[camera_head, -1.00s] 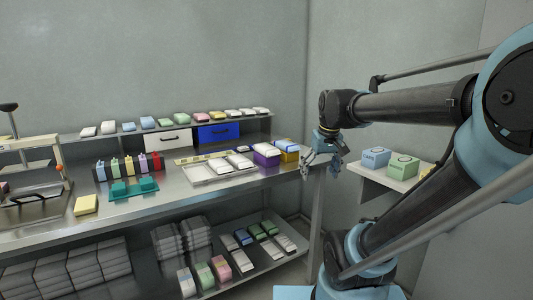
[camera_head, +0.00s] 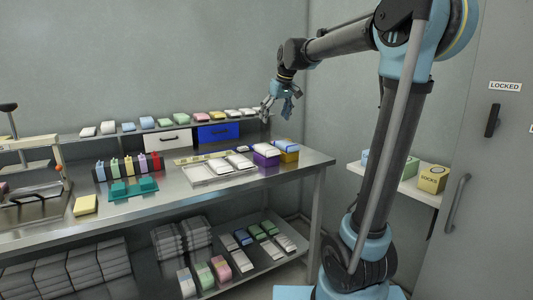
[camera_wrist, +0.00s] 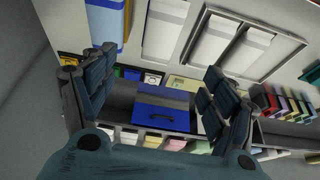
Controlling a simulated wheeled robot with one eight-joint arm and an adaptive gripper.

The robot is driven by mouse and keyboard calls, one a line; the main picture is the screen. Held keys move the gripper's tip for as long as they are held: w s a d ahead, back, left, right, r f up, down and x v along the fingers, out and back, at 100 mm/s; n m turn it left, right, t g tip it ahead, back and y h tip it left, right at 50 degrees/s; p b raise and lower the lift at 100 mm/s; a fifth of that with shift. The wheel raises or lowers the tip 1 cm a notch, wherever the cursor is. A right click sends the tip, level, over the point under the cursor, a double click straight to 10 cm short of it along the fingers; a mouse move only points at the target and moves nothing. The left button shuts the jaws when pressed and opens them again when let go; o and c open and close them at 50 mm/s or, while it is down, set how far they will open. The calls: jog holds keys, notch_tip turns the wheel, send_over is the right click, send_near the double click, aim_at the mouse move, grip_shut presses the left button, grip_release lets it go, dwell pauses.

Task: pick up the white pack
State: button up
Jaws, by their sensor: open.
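Several white packs are in view, and I cannot tell which one the task names. Two white packs (camera_head: 218,165) (camera_head: 240,160) lie in a shallow tray (camera_head: 197,182) on the table. Another white pack (camera_head: 266,149) sits on a purple box, and a white and blue pack (camera_head: 287,145) sits on a yellow box. More whitish packs (camera_head: 246,112) lie on the raised shelf. My gripper (camera_head: 277,103) is open and empty, high above the right end of the table. In the wrist view, my open fingers (camera_wrist: 158,70) straddle the blue drawer, with the tray's packs (camera_wrist: 210,40) beyond.
The raised shelf (camera_head: 160,127) runs along the back with a white drawer and a blue drawer (camera_head: 217,132) under it. Teal holders and coloured packs stand left. A lower shelf holds stacks. A side shelf (camera_head: 405,188) and locked door are right. The table's front right is clear.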

send_over(267, 146)
jog(key=s+d, duration=0.1)
jog(key=s, duration=0.1)
notch_tip(267, 146, down, 10)
jog(key=shift+s+d+f, duration=0.1)
jog(key=shift+s+d, duration=0.05)
jog(key=shift+x, duration=2.65)
jog(key=c, duration=1.2)
